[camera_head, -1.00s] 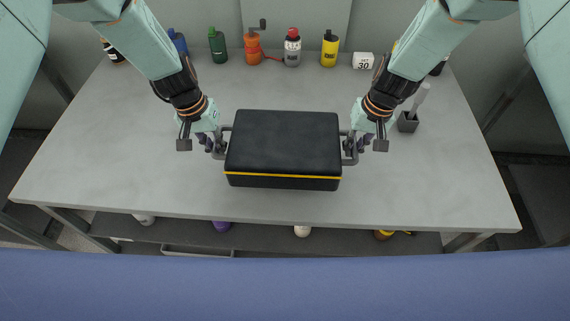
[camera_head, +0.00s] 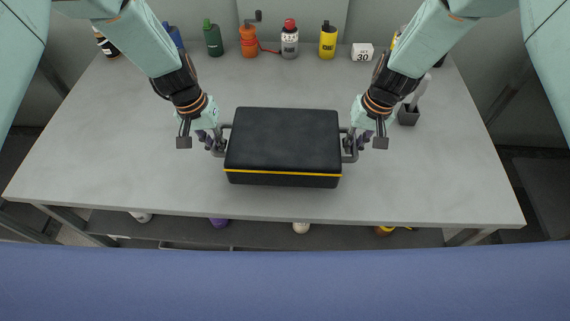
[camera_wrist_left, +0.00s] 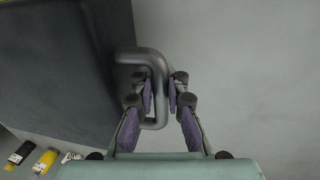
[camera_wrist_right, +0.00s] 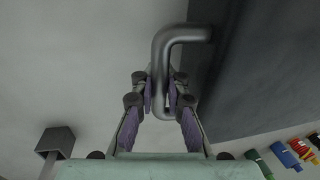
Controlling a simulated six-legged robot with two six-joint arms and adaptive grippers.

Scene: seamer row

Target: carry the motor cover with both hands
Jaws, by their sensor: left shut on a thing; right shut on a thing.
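The motor cover (camera_head: 283,140) is a black box with a yellow stripe low on its front and a grey handle on each short side. It looks level over the middle of the grey table; I cannot tell whether it touches the top. My left gripper (camera_head: 217,140) is shut on the left handle, whose bar runs between the fingers in the left wrist view (camera_wrist_left: 158,85). My right gripper (camera_head: 354,143) is shut on the right handle, which also lies between the fingers in the right wrist view (camera_wrist_right: 162,80). The cover's underside is hidden.
Several bottles, including a green one (camera_head: 212,40) and a yellow one (camera_head: 327,42), stand along the back of the table (camera_head: 110,150) near a white "30" block (camera_head: 362,52). A grey holder (camera_head: 408,115) stands right of my right gripper. The table's front and left are clear.

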